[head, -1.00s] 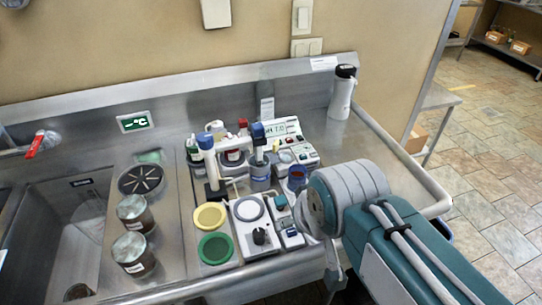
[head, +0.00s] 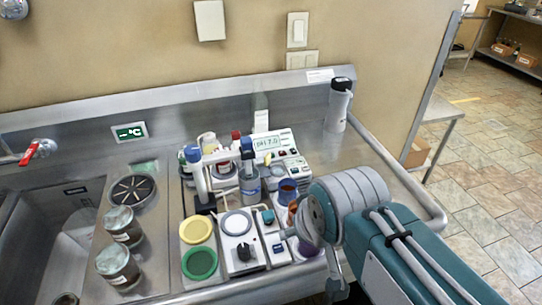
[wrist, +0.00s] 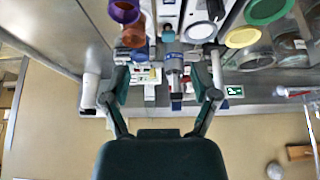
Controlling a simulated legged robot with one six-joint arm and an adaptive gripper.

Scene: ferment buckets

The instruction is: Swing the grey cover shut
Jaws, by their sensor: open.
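I cannot make out a hinged grey cover in either view. A stirrer with a grey round plate (head: 235,222) stands at the front of the bench, and its plate lies flat. My gripper is open and empty in the wrist view (wrist: 168,62), with one finger on each side. A blue-capped probe holder (wrist: 173,72) shows between the fingers, and I cannot tell how far beyond them it is. In the head view my wrist is at the right front of the bench and hides part of it.
A pH meter (head: 267,143), yellow disc (head: 196,230), green disc (head: 199,263) and brown cup (head: 288,190) crowd the bench middle. Two jars (head: 123,226) stand left by the sink. Bare steel lies right of the meter.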

